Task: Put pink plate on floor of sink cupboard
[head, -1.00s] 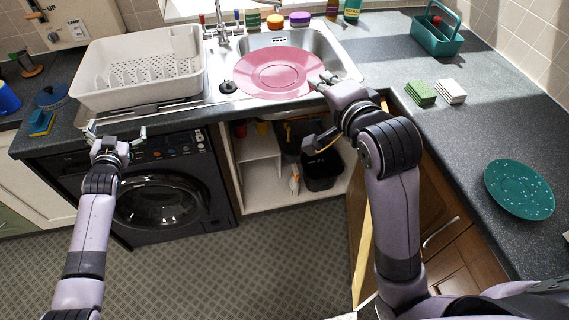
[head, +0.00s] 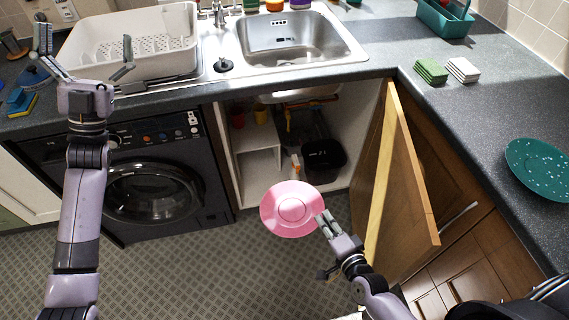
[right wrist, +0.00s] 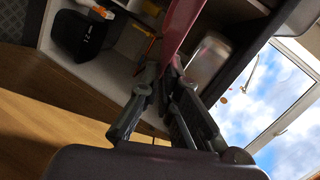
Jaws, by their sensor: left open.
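The pink plate (head: 291,209) is held in front of the open sink cupboard (head: 262,191), with its face to the head camera. My right gripper (head: 327,222) is shut on the plate's right edge. In the right wrist view the plate (right wrist: 184,28) shows edge-on between the fingers (right wrist: 168,85). The cupboard's white floor is partly hidden behind the plate. The cupboard door (head: 397,185) stands open to the right of the plate. My left gripper (head: 88,65) is open and empty, in front of the dish rack.
Inside the cupboard are a black bin (head: 325,158), a white shelf unit (head: 258,163), a small bottle (head: 297,168) and pipes. A washing machine (head: 155,190) stands left. The sink (head: 290,40) is empty. A teal plate (head: 540,168) lies on the right worktop.

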